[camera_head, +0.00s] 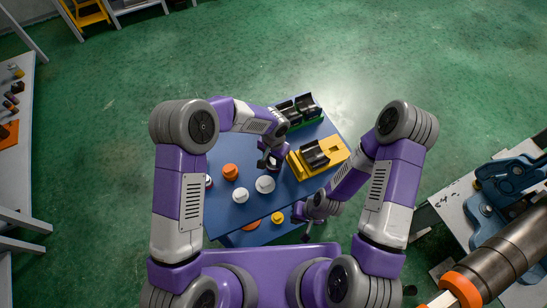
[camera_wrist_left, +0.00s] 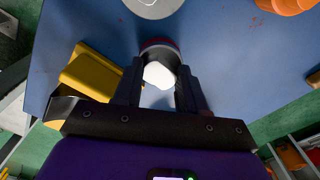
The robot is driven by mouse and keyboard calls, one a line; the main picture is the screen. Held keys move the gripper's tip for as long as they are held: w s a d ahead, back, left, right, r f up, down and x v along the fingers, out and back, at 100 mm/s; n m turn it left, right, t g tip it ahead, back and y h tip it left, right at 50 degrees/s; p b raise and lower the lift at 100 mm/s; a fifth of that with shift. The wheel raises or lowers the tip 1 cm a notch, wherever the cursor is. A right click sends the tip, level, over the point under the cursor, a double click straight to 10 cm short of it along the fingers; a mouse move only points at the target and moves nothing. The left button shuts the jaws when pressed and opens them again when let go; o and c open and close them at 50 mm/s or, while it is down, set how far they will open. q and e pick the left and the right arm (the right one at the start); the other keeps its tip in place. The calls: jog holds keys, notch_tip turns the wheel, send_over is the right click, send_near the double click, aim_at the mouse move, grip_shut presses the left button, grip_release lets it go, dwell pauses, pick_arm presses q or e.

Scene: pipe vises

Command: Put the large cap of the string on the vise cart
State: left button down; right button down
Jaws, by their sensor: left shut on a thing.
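My left gripper (camera_head: 269,162) is low over the blue cart top (camera_head: 253,207). In the left wrist view its two fingers (camera_wrist_left: 160,82) are shut on a round cap (camera_wrist_left: 158,46) with a dark, reddish rim and a white patch showing between the fingers. The head view largely hides this held cap behind the gripper. Two white caps (camera_head: 265,184) and (camera_head: 240,195) and an orange cap (camera_head: 231,171) stand on the cart top. I cannot tell by sight which cap belongs to the string. My right gripper (camera_head: 314,211) is by the cart's right edge; its jaws are too small to read.
A yellow block with a black cradle (camera_head: 315,156) and a green-based black cradle (camera_head: 298,109) stand at the cart's right and back. Yellow and orange caps (camera_head: 277,217) sit lower at the front. A blue pipe vise (camera_head: 510,185) with a pipe stands at far right.

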aim_at(274, 160)
pick_arm(q)
jog(key=shift+f, duration=0.15)
jog(key=c, duration=0.6)
grip_release()
jog(key=shift+c, duration=0.2)
notch_tip(274, 160, up, 12)
jog(key=p, duration=0.2)
